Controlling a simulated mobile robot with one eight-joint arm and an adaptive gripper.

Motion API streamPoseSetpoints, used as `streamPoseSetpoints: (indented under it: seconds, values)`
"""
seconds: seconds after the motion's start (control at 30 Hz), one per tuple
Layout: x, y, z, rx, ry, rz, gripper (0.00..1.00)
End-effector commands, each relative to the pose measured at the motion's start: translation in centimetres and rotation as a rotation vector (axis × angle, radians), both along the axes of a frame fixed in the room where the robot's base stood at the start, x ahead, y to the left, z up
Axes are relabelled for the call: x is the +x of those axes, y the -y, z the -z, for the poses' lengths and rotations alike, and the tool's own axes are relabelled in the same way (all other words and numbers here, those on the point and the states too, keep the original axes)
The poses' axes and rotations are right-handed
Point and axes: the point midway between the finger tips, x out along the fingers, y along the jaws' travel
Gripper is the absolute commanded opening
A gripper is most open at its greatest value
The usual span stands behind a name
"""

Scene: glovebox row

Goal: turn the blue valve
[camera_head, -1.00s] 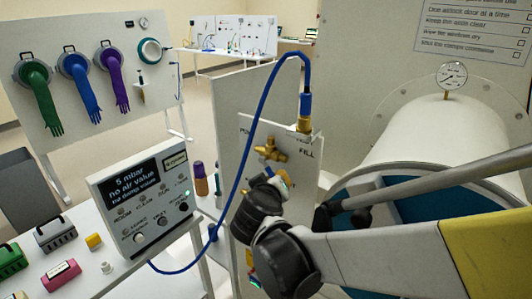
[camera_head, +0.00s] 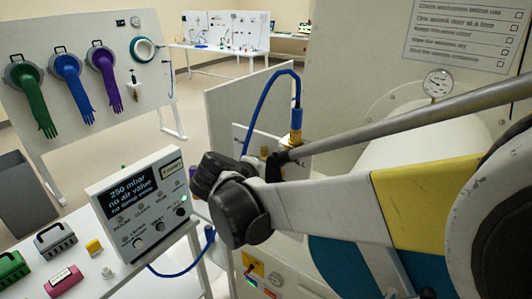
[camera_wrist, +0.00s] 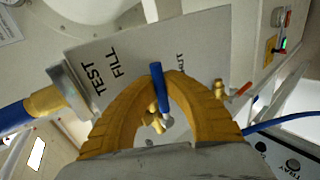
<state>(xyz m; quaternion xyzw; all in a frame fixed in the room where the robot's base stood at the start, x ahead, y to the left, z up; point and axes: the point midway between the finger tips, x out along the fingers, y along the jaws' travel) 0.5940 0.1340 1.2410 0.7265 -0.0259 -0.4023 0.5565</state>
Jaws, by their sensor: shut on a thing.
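The blue valve handle (camera_wrist: 157,82) is a short blue lever with a metal end on a brass fitting, in front of a grey panel (camera_wrist: 190,45) marked TEST and FILL. My gripper (camera_wrist: 156,70) has its two yellow fingers closed in on the lever from both sides, with the tips at its upper part. In the head view my arm covers the gripper and the valve. There, only a strip of the panel and the brass fitting (camera_head: 296,138) with a blue hose (camera_head: 257,105) show.
A control box (camera_head: 140,205) on the white table reads 250 mbar. A second brass fitting with a red lever (camera_wrist: 238,92) is close right of my fingers. The blue hose (camera_wrist: 14,117) is at left. A gauge (camera_head: 438,84) stands on the white cylinder at right.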

Motion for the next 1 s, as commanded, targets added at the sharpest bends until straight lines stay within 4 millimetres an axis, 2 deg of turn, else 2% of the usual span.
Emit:
streamPoseSetpoints:
  seconds: [0.7, 0.73, 0.8, 1.0]
  values:
    - [0.05, -0.08, -0.52, -0.058, -0.042, -0.002, 0.00]
    - [0.05, -0.06, -0.52, -0.058, -0.042, -0.002, 0.18]
    - [0.04, -0.06, -0.52, -0.057, -0.043, -0.001, 0.35]
    - [0.03, -0.03, -0.48, -0.057, -0.043, -0.001, 0.35]
